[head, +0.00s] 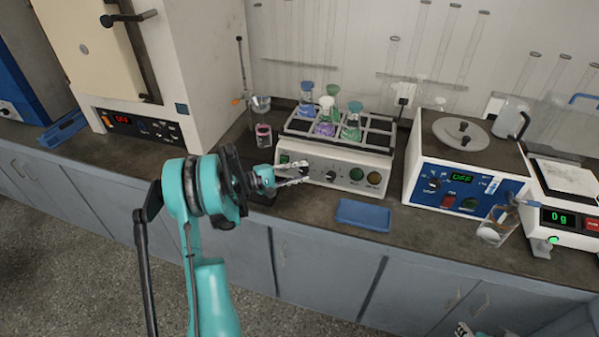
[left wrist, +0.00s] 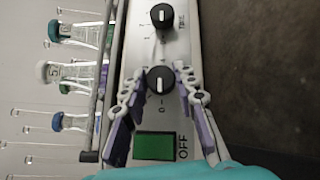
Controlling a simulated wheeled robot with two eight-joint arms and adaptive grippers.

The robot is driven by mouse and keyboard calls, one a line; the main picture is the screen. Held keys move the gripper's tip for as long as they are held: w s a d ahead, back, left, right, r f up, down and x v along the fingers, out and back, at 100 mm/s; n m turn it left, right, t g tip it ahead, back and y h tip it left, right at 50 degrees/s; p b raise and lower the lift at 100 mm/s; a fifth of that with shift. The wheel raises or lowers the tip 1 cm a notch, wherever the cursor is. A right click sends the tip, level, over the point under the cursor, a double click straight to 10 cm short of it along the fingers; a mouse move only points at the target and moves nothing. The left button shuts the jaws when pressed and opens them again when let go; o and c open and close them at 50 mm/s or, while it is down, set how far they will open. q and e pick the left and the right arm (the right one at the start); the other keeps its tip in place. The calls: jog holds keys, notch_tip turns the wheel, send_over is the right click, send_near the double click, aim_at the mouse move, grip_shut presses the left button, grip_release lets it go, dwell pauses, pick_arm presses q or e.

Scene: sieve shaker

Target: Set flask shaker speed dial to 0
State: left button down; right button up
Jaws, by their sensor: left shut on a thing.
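The flask shaker (head: 345,169) is a white box on the bench with several coloured flasks in its rack. Its front panel has dark knobs. In the left wrist view, a black dial (left wrist: 160,79) with a white pointer line sits beside a "0" mark, next to a green switch (left wrist: 155,146) labelled OFF. A second dial (left wrist: 162,15) lies farther along the panel. My left gripper (head: 304,173) is at the panel's left part. In the left wrist view its fingers (left wrist: 160,88) are shut on the near dial, one on each side.
A blue tray (head: 363,215) lies in front of the shaker. To its right stand a blue-panelled device (head: 459,190) and a balance (head: 560,218). A large white oven-like unit (head: 130,110) stands at left. A beaker (head: 263,135) stands on the shaker's left.

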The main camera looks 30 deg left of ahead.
pick_arm(q)
jog(key=c, duration=1.2)
grip_release()
jog(key=shift+s+a, duration=0.1)
jog(key=v, duration=1.1)
jog(key=shift+s+a, duration=0.2)
jog(key=shift+s, duration=0.15)
